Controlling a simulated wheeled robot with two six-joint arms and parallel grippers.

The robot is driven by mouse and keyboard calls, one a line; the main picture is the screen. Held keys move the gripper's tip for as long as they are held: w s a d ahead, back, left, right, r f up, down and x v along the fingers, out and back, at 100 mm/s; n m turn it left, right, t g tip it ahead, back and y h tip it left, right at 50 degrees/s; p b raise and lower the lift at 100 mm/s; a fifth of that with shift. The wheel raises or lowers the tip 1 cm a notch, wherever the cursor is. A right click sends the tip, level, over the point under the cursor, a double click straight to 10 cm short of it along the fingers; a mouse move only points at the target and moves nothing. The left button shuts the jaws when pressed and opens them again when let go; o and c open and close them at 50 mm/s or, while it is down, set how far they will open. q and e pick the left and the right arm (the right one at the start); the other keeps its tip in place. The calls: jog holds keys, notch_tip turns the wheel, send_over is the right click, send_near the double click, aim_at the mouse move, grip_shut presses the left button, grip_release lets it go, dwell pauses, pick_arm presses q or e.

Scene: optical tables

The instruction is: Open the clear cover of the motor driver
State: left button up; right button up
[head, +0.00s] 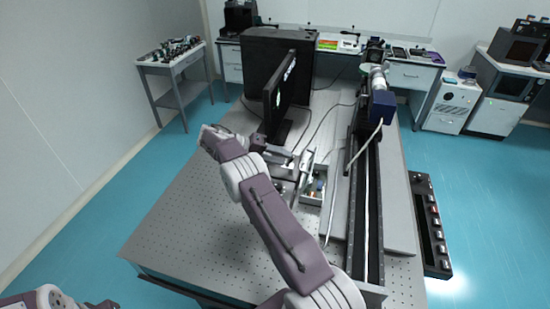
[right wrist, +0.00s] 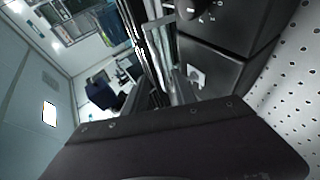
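The motor driver appears to be the small open-looking grey box (head: 316,188) with coloured parts inside, near the middle of the perforated table in the head view. Its clear cover cannot be made out, so I cannot tell how it stands. My right gripper (head: 306,166) is at the box's upper left edge; whether it touches is unclear. In the right wrist view its fingers (right wrist: 160,90) stand apart, with no held object visible between them. Of my left arm, only a part shows at the lower left corner of the head view, with a dark end (head: 100,304) cut off by the frame.
A monitor (head: 281,92) and black cabinet (head: 262,62) stand behind the gripper. A long dark rail (head: 368,215) with a blue motor (head: 382,107) runs along the right. Cables cross the table. The table's left front (head: 205,235) is clear.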

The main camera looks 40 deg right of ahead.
jog(key=shift+v, duration=1.2)
jog(key=shift+w+a+r, duration=0.2)
jog(key=shift+a+r, duration=0.05)
jog(key=shift+a, duration=0.25)
